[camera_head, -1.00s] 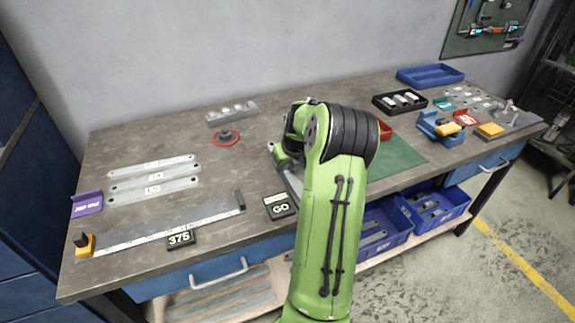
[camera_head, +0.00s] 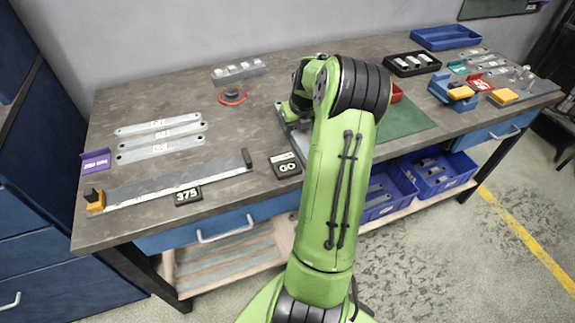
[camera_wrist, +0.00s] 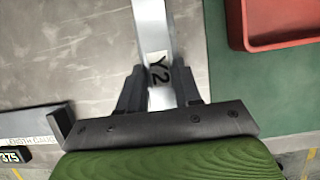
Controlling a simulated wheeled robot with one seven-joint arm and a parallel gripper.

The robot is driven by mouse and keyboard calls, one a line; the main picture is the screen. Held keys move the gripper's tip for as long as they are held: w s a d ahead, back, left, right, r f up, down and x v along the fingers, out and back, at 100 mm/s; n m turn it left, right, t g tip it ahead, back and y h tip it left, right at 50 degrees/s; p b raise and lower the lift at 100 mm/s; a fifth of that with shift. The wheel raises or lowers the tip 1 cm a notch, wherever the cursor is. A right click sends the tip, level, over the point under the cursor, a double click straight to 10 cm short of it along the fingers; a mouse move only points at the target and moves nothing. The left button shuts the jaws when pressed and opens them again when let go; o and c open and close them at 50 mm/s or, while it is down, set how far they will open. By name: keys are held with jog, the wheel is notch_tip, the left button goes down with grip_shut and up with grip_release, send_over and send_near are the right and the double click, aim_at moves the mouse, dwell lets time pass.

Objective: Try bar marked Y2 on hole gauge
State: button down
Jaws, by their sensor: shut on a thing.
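In the wrist view my gripper (camera_wrist: 160,88) is shut on a pale metal bar marked Y2 (camera_wrist: 152,32). The bar runs away from the jaws toward the top edge, and its far end is out of frame.
Three labelled bars (camera_head: 161,138) lie at the left. A long gauge (camera_head: 165,187) with a 375 card (camera_head: 188,196) lies along the front edge. A red tray (camera_head: 397,94) and a green mat (camera_head: 409,117) are right of my arm. Blue bins (camera_head: 385,200) sit below.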

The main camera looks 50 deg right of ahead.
jog(key=c, duration=0.7)
grip_release()
jog(key=p+v, duration=0.4)
jog(key=v, duration=1.2)
jog(key=shift+f, duration=0.1)
